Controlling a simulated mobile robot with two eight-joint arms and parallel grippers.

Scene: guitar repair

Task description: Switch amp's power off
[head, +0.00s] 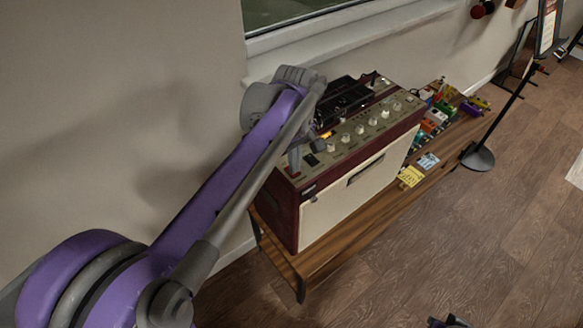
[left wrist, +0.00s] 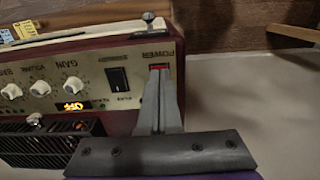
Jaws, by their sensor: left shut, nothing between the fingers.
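The amp (head: 345,200), a cream and dark red box with a knobbed control panel on top, stands on a wooden bench. Its red power switch (head: 293,172) is at the panel's left end. In the left wrist view the red switch (left wrist: 158,67), under the upside-down word POWER, is partly hidden by my fingertips. My left gripper (head: 295,158) is shut and empty, its tips at the switch; I cannot tell whether they touch. My right gripper (head: 450,321) barely shows at the bottom edge.
A black standby rocker (left wrist: 117,78) and several white knobs (head: 358,129) are beside the power switch. A black device (head: 346,97) is at the amp's back. Several coloured pedals (head: 436,115) lie on the bench (head: 345,242). A stand (head: 478,157) is at right.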

